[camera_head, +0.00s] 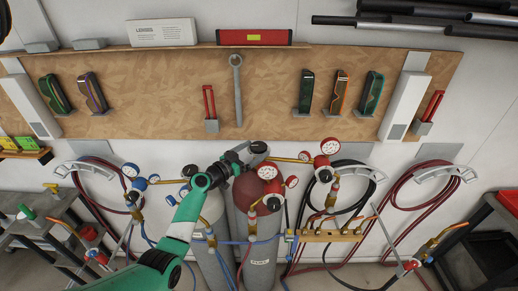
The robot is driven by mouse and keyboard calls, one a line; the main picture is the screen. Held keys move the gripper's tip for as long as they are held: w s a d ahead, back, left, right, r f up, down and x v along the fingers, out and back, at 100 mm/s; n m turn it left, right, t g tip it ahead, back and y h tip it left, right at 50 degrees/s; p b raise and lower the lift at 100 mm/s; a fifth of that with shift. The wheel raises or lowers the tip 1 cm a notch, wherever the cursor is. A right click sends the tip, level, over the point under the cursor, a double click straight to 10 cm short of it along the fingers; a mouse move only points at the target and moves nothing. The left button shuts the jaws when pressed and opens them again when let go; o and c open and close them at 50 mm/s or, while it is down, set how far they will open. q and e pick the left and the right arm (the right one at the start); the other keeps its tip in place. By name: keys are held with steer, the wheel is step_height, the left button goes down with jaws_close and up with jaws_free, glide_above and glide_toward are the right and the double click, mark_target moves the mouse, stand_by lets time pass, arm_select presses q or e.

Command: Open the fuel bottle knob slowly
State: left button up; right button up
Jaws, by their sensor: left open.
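The fuel bottle (250,190) is the cylinder with the dark red shoulder, standing against the wall at the centre of the head view. A round dark piece at its top (258,147) looks like the knob, though it is small and partly merged with my gripper. My left gripper (243,154) is at the end of the green arm and reaches over the top of the bottle beside this dark piece. Its fingers are open; whether they touch or surround the knob cannot be told. My right gripper is not in view.
A grey cylinder (213,215) stands left of the fuel bottle. Red gauges (330,146) and a brass manifold (330,236) are close on the right. Coiled hoses hang on both sides. A wooden tool board (160,90) with a wrench (238,92) is above.

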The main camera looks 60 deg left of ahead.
arm_select(q)
steer(key=shift+x, duration=1.35)
steer(key=c, duration=1.3)
steer(key=shift+o, duration=0.2)
steer(key=n+g+y+p, duration=0.1)
steer(key=p, duration=0.1)
steer(key=n+y+p, duration=0.1)
steer(key=y+p, duration=0.1)
steer(key=shift+d+r+g+p, duration=0.1)
steer(key=shift+r+g+p, duration=0.1)
steer(key=shift+g+p, duration=0.15)
steer(key=shift+f+n+g+y, duration=0.15)
steer(key=shift+n+g+y, duration=0.1)
steer(key=shift+n+y, duration=0.3)
steer(key=shift+f, duration=0.1)
steer(key=o, duration=1.3)
steer(key=shift+c, duration=0.2)
